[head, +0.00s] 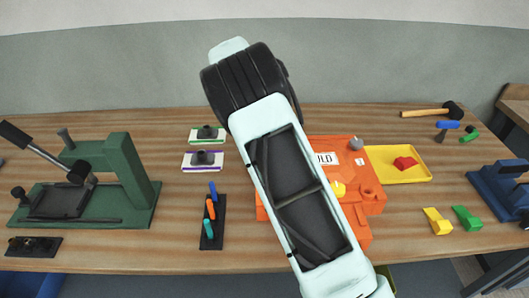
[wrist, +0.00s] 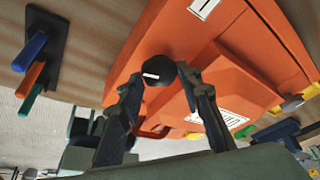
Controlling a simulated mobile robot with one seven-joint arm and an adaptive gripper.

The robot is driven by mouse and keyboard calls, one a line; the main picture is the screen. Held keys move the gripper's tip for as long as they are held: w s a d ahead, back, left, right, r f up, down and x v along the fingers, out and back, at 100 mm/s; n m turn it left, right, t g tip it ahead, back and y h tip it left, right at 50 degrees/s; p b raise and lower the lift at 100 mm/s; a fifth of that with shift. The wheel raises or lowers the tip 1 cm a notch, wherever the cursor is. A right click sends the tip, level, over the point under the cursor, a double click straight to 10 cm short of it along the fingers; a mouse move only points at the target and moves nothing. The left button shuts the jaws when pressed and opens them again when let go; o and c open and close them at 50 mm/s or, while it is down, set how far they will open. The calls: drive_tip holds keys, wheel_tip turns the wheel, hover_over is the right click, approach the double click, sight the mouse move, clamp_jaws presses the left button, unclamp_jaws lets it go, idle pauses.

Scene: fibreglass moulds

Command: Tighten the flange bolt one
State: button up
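The orange mould (head: 375,192) lies on the wooden table, partly hidden behind my arm in the head view. In the wrist view its orange surface (wrist: 240,60) fills the middle. A dark round knob-like bolt head (wrist: 160,73) with a small white label stands at the mould. My gripper (wrist: 160,78) has one fingertip on each side of this head, very close to it. Whether both fingertips press on it I cannot tell. My arm hides the gripper and this head in the head view.
A black rack (head: 212,237) with blue, orange and teal pieces stands left of the mould. A yellow tray (head: 412,175) holds a red piece. A green press (head: 125,180) stands at left, a mallet (head: 425,113) at back right. Table is clear between press and rack.

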drive_tip(key=shift+o, duration=0.7)
drive_tip(key=shift+f, duration=0.1)
drive_tip(key=shift+w+a+r, duration=0.1)
drive_tip(key=shift+r, duration=0.2)
drive_tip(key=v, duration=1.1)
drive_tip(key=shift+a+r, duration=0.2)
